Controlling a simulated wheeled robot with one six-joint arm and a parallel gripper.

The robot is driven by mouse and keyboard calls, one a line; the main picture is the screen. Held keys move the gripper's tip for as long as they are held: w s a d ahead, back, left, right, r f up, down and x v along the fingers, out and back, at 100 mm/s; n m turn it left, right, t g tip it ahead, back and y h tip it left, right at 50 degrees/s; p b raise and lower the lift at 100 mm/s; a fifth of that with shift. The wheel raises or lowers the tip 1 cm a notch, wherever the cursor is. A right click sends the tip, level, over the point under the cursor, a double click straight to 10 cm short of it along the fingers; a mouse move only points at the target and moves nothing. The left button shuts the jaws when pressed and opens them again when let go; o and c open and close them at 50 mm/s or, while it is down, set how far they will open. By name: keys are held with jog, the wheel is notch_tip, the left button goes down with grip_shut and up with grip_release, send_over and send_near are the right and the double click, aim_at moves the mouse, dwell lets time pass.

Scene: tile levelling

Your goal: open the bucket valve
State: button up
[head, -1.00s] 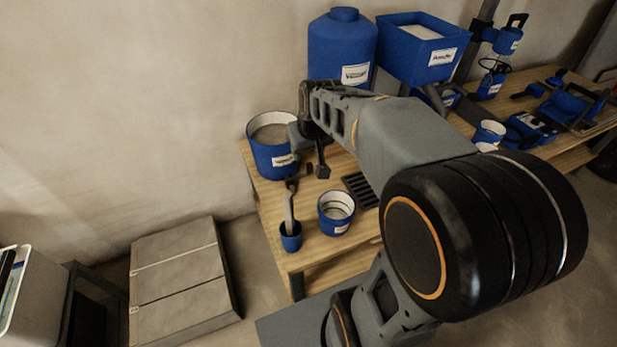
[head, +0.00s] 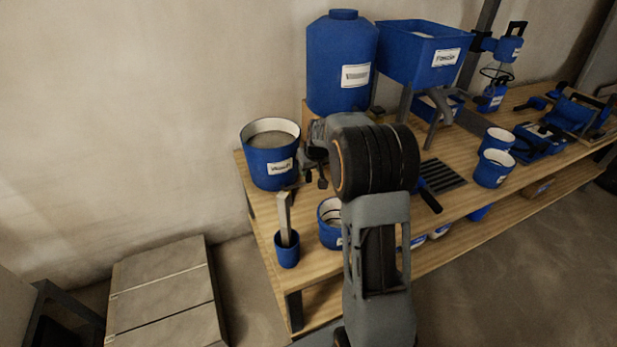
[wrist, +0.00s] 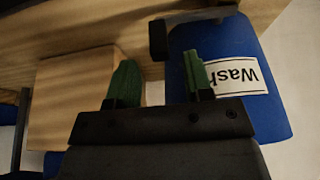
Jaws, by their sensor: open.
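The blue bucket (head: 270,160) with a white label and grey contents stands at the left end of the bench. It fills the right of the wrist view (wrist: 235,95), where its label reads upside down as "Wash". A small black part (wrist: 158,38), which looks like the bucket valve, shows beside the bucket there, beyond my fingers. My gripper (wrist: 160,82) is open, with two green-tipped fingers apart and nothing between them. In the head view my gripper (head: 315,178) is just right of the bucket, partly hidden by my arm. I cannot tell whether it touches the valve.
A wooden block (wrist: 72,95) stands left of my fingers in the wrist view. A tall blue tank (head: 342,90) and blue hopper (head: 424,55) stand behind my arm. A blue cup with a tool (head: 287,250) and a blue-and-white pail (head: 329,225) are near the front edge.

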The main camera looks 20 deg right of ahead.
aim_at(309, 172)
jog(key=shift+b+x, duration=0.3)
jog(key=shift+x, duration=2.05)
jog(key=shift+r, duration=0.1)
grip_shut()
